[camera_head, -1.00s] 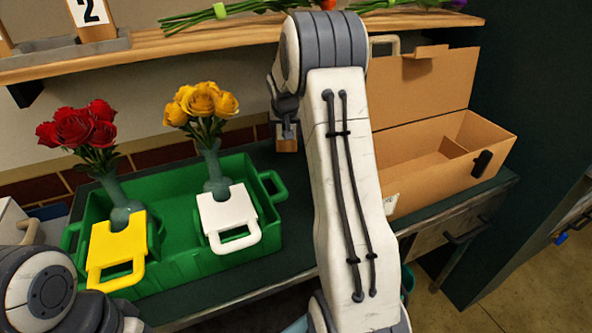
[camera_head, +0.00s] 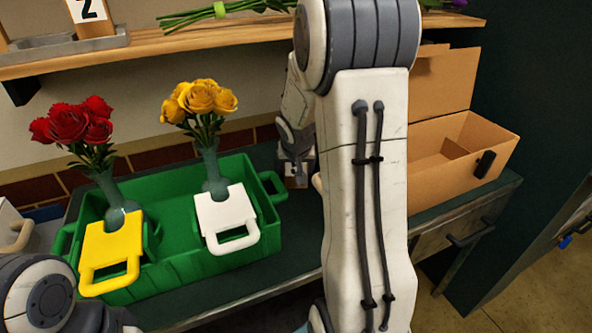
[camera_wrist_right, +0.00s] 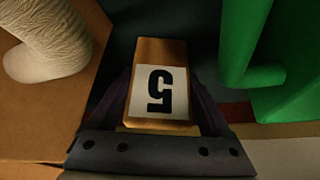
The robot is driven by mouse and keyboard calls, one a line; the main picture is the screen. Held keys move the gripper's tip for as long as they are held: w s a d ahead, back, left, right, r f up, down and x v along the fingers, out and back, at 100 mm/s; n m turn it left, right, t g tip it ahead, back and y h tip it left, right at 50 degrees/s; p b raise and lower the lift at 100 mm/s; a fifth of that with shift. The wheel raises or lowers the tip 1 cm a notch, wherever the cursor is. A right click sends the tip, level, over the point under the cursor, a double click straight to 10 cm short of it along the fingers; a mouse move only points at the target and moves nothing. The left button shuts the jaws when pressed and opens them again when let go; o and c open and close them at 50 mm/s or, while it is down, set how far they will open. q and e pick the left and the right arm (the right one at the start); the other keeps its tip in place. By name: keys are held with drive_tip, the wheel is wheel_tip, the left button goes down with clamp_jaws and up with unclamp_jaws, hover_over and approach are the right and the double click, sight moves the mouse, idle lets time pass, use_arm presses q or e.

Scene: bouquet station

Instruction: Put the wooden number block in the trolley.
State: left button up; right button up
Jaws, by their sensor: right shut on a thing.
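A wooden number block (camera_wrist_right: 157,88) with a black 5 on a white label is between the fingers of my right gripper (camera_wrist_right: 160,115) in the right wrist view. The 5 appears upside down there. In the head view my right gripper (camera_head: 296,168) is shut on the block, between the green crate and the cardboard box. It is partly hidden behind my arm, and the block shows only as a small patch. My left arm shows at the lower left, but its fingers are out of frame. I cannot make out a trolley in these views.
A green crate (camera_head: 181,224) on the dark counter holds vases of red roses (camera_head: 78,126) and yellow roses (camera_head: 198,97). An open cardboard box (camera_head: 452,172) stands to the right.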

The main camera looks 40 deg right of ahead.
drive_tip(key=shift+f, duration=0.1)
drive_tip(key=o, duration=1.2)
